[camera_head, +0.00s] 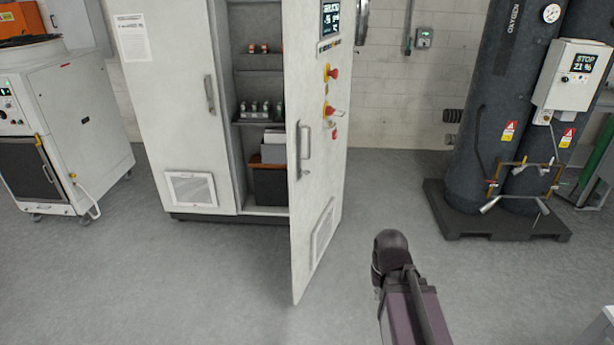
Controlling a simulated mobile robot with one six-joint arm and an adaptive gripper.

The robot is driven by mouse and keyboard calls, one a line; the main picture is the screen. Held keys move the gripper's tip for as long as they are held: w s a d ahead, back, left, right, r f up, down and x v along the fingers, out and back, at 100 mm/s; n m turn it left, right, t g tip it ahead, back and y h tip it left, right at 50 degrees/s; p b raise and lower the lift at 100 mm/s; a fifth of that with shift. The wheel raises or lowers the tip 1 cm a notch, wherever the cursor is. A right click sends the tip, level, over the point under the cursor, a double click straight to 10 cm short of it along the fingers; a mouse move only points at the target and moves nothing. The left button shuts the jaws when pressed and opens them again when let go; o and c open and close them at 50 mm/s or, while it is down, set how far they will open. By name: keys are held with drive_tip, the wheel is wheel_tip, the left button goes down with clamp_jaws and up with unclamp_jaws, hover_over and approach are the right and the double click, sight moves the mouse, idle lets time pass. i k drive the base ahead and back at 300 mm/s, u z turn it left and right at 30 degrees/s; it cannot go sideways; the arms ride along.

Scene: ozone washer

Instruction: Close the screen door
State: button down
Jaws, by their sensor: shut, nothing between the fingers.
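The screen door (313,170) is the right-hand door of a tall white cabinet. It stands open, swung out towards me, with its free edge at the lower left. Its small screen (330,16) is near the top of its outer face, above red switches (330,72). A bar handle (304,150) is near its free edge. Part of my arm (402,285) shows at the lower right of the door, apart from it over the floor. My gripper's fingers cannot be made out.
The cabinet's left door (175,110) is shut. Shelves (260,123) with small items and a dark bin (269,185) show inside. Dark tanks (500,100) on a base (500,225) stand right. A white machine (75,110) stands left. Floor between door and tanks is clear.

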sight(309, 26)
drive_tip(key=z, duration=0.05)
drive_tip(key=i, duration=1)
drive_tip(key=u, duration=0.05)
